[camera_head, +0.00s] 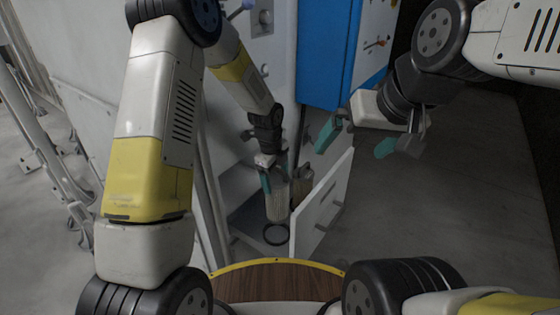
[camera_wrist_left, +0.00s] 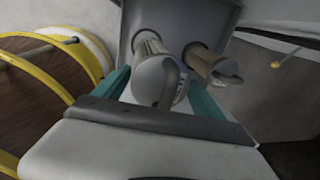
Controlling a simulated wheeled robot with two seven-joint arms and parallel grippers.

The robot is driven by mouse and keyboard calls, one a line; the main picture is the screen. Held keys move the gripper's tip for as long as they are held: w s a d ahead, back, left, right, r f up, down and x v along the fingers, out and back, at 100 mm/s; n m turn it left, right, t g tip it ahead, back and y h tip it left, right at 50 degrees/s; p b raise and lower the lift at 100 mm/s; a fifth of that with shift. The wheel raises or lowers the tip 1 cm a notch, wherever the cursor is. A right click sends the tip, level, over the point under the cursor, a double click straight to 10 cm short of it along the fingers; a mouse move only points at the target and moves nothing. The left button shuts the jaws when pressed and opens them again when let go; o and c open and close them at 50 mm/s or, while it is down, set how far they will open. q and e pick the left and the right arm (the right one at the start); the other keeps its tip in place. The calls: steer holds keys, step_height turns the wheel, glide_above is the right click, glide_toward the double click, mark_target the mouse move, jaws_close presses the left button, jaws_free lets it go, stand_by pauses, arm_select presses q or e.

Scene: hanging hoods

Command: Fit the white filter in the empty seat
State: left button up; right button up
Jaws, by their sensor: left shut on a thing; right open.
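The white filter (camera_head: 277,206) is a pale cylinder held by my left gripper (camera_head: 275,180) inside the open cabinet. In the left wrist view the teal fingers of my left gripper (camera_wrist_left: 160,88) are shut on the filter (camera_wrist_left: 152,78), whose grey end cap and curved handle face the camera. Its far end points at a round dark seat (camera_wrist_left: 146,37) in the grey housing; I cannot tell whether it has entered. A dark ring (camera_head: 275,235) shows below the filter in the head view. My right gripper (camera_head: 356,140) is open and empty, outside the cabinet to the right.
A second, tan filter (camera_wrist_left: 210,66) sits beside the held one in the housing; it shows in the head view (camera_head: 302,186). The open cabinet door (camera_head: 324,203) stands to the right. A blue panel (camera_head: 330,55) is above. A brown round surface (camera_head: 275,284) is in front. Floor to the right is clear.

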arm_select(q)
steer(key=shift+f, duration=2.35)
steer(key=shift+a, duration=0.25)
steer(key=shift+f, duration=0.1)
steer(key=shift+f, duration=2.7)
steer(key=o, duration=1.7)
steer(key=shift+s, duration=0.1)
steer(key=r, duration=0.5)
steer(key=s+r, duration=0.1)
steer(key=r, duration=0.1)
steer(key=shift+a+r, duration=0.35)
